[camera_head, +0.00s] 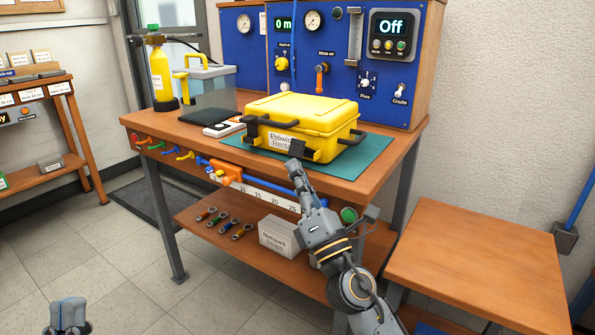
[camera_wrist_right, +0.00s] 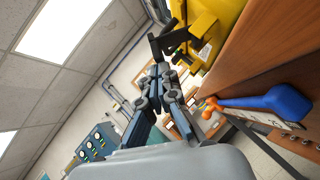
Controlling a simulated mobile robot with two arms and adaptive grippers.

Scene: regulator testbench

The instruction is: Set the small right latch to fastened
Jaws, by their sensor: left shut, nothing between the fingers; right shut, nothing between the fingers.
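A closed yellow case (camera_head: 310,113) lies on a green mat (camera_head: 368,152) on the workbench, with a dark carry handle along its front. The right latch (camera_head: 298,147) is a small dark piece at the front right of the case, and it appears to stick out from the front face. It also shows as a black piece in the right wrist view (camera_wrist_right: 172,40). My right gripper (camera_head: 295,167) is shut and empty, its tips just below and in front of this latch; I cannot tell whether they touch. My left gripper (camera_head: 70,303) is shut and empty at the bottom left, far from the case.
A blue panel (camera_head: 340,82) with gauges and knobs stands behind the case. A blue-and-orange tool (camera_head: 228,172) is at the bench's front edge. A lower shelf (camera_head: 262,254) holds wrenches and a white box. A low wooden table (camera_head: 480,265) stands at right.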

